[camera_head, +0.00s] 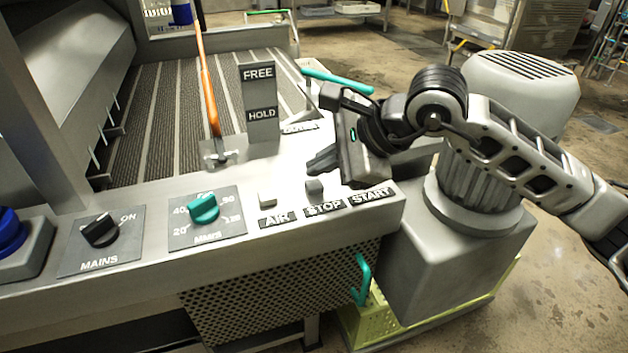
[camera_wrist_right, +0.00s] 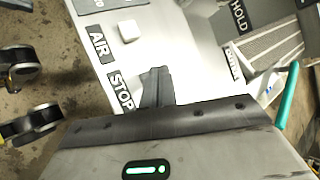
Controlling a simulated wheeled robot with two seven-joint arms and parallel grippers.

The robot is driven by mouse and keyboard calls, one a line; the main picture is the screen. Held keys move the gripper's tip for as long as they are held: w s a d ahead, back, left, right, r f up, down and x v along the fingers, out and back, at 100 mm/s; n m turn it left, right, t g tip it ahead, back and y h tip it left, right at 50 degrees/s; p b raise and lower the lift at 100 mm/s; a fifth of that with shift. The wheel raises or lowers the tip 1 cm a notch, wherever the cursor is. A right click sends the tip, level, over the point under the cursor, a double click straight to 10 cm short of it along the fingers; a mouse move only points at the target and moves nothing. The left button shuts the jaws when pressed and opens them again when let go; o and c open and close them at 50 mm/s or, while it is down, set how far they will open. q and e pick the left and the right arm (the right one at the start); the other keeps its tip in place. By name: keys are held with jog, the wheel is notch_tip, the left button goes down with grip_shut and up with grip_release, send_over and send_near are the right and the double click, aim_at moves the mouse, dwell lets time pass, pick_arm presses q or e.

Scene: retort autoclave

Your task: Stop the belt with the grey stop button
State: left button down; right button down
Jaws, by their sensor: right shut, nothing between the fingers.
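The grey stop button (camera_head: 314,186) stands on the sloping control panel, just above the STOP label (camera_head: 324,207). My right gripper (camera_head: 312,166) is shut and empty, with its fingertips just above and behind the button in the head view; I cannot tell whether they touch it. In the right wrist view the shut fingers (camera_wrist_right: 158,74) point over the panel beside the STOP label (camera_wrist_right: 121,91), and the button is hidden. The striped belt (camera_head: 158,115) lies behind the panel. My left gripper is not in view.
A pale AIR button (camera_head: 267,199) is left of STOP, and the START label (camera_head: 370,195) is right, its button hidden by my gripper. A teal dial (camera_head: 204,208), a black MAINS switch (camera_head: 100,230), an orange-handled lever (camera_head: 208,90) and a FREE/HOLD plate (camera_head: 259,98) stand nearby.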

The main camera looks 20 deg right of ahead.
aim_at(321, 185)
jog(key=shift+r+p, duration=1.55)
jog(key=shift+r, duration=1)
